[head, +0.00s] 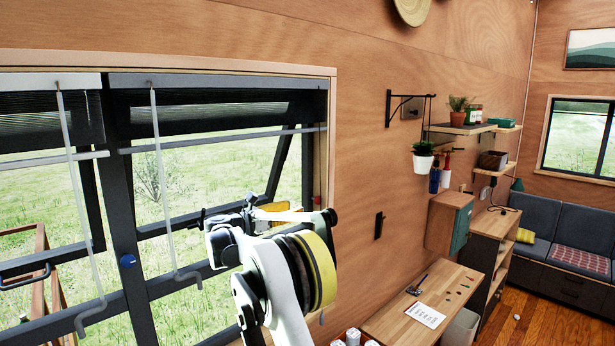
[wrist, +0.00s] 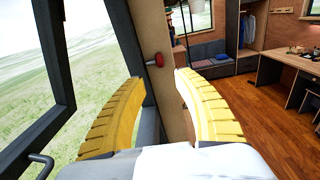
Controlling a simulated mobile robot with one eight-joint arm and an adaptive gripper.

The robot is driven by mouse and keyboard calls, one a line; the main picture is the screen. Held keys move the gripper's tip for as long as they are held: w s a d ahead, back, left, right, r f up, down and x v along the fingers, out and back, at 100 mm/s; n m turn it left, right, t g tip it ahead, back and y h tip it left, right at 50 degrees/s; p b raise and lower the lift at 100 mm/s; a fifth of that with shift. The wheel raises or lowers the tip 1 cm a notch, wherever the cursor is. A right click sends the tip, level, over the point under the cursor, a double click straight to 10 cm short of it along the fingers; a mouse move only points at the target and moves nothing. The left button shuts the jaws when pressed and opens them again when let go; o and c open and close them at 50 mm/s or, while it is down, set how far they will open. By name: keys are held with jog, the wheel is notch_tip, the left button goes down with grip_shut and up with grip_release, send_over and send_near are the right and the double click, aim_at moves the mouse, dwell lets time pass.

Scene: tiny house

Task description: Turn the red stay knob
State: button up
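The red stay knob (wrist: 155,59) shows in the wrist view, on the window's side frame, just beyond my fingertips and between them in the picture. It looks small and round, on a short stem. In the head view a small red spot (head: 317,200) at the right edge of the window frame appears to be the same knob. My gripper (wrist: 158,78) has its two yellow fingers spread, with nothing between them. They appear apart from the knob. In the head view my gripper (head: 272,207) is mostly hidden behind my wrist.
The window (head: 160,150) has dark frames, pale hanging rods and a blue knob (head: 127,261). A tilted dark sash (wrist: 45,60) stands left of my fingers. A desk (head: 415,305) with papers and a wall shelf (head: 460,127) with plants lie right. The floor (wrist: 240,110) beyond is clear.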

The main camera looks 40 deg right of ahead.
aim_at(315, 199)
jog(key=d+p, duration=0.1)
jog(key=d, duration=0.6)
jog(key=w+d+p, duration=0.1)
jog(key=d, duration=0.3)
jog(key=shift+r+p, duration=0.35)
grip_shut()
